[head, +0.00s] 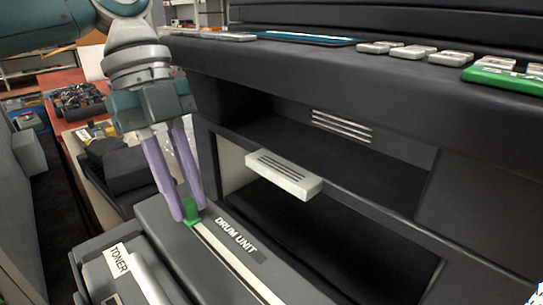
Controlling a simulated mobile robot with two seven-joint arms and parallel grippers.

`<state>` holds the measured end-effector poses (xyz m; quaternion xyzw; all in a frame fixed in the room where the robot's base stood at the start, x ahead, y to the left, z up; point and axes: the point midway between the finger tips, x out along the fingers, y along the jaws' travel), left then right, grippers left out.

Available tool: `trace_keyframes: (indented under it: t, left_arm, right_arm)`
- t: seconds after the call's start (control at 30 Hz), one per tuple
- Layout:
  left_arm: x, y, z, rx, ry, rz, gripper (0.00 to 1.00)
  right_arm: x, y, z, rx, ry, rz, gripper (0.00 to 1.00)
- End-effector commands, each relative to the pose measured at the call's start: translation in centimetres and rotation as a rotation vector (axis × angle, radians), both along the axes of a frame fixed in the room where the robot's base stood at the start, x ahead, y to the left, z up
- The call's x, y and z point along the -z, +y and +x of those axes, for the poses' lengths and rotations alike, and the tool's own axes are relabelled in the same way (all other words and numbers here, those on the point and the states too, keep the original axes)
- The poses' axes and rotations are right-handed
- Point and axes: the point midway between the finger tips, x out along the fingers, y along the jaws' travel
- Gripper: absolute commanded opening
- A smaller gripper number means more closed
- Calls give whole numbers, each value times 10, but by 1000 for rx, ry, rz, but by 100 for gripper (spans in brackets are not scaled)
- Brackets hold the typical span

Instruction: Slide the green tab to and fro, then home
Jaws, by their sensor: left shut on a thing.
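The green tab (192,212) sits at the upper left end of a pale slot (232,258) on the dark drum unit (285,288), which carries a "DRUM UNIT" label. My left gripper (186,214) points down with its purple fingers on either side of the tab, shut on it. The fingers hide part of the tab. My right gripper is not in view.
A dark printer (400,110) with open bays fills the right side, close to my left gripper. A light grey handle (284,175) juts from its front. A toner unit (118,257) lies at the lower left. A red table (68,78) with parts stands behind.

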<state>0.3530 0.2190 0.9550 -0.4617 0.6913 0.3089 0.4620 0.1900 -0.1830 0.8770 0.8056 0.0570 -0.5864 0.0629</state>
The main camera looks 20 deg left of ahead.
Motion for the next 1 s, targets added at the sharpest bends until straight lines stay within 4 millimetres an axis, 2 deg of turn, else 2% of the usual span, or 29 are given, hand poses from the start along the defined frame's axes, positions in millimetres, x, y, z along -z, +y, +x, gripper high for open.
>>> trace_keyframes:
  t: [0.13,0.27,0.37,0.6,0.8,1.0]
  left_arm:
    - [-2,-3,-1,1,1,-1,0]
    - [-5,-16,-7,4,2,-3,0]
    - [-8,-35,-15,6,4,-4,0]
    - [-9,-93,-39,7,3,-6,0]
    - [-6,-133,-55,5,1,-7,0]
    - [-3,-156,-64,1,-1,-7,0]
  right_arm:
    - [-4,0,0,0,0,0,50]
    - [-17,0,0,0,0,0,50]
    - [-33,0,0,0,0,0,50]
    - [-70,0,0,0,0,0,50]
    - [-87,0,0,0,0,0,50]
    - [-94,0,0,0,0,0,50]
